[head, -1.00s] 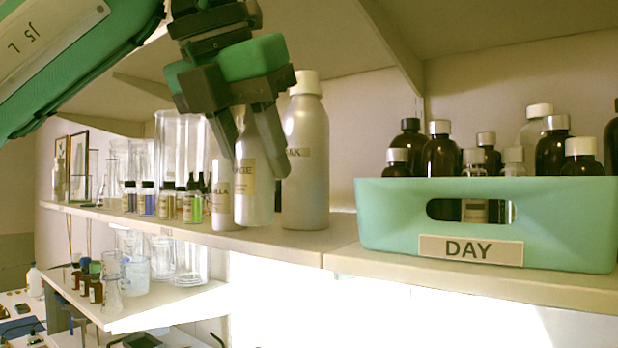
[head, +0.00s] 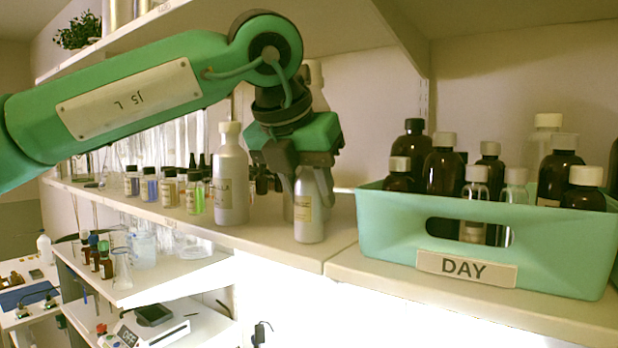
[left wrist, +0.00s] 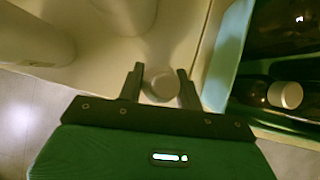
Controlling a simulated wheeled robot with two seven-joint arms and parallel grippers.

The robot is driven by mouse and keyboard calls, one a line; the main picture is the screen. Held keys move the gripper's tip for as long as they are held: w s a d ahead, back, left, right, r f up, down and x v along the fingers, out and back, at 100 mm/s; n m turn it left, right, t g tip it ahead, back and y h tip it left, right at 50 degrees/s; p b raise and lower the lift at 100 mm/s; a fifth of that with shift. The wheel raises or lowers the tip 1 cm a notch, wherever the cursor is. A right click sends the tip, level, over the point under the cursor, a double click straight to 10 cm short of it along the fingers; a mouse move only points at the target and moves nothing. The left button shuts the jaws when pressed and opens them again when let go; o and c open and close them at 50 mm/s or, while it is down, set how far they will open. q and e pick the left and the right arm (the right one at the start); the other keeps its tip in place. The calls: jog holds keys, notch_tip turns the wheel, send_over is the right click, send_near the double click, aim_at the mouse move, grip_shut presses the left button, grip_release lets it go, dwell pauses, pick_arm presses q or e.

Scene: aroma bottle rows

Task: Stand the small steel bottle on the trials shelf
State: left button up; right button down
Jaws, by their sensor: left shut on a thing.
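The small steel bottle (head: 310,212) has a pale label and is upright between the fingers of my left gripper (head: 300,180), which is shut on it. Its base is at the surface of the pale shelf (head: 270,240), near the front edge; I cannot tell whether it touches. In the left wrist view its round cap (left wrist: 160,84) shows between the fingers (left wrist: 160,88). The head view hides its top behind the gripper. No shelf label naming trials is readable. My right gripper is not in view.
A taller steel bottle (head: 231,180) stands to the left, and another large one is mostly hidden behind the gripper. The green DAY crate (head: 390,235), holding several brown bottles, stands close on the right. Small vials (head: 170,188) line the shelf further left.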

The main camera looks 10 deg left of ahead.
pick_arm(q)
jog(key=shift+d+f, duration=0.1)
jog(key=shift+f+b, duration=0.15)
jog(key=shift+b, duration=0.15)
jog(key=o, duration=1)
jog(key=shift+r+p, duration=0.3)
jog(key=b+v, duration=0.2)
jog(key=v, duration=0.1)
jog(key=shift+s+r+b, duration=0.25)
jog(key=shift+b, duration=0.05)
jog(key=b, duration=0.2)
send_near(306, 175)
jog(key=shift+w, duration=0.15)
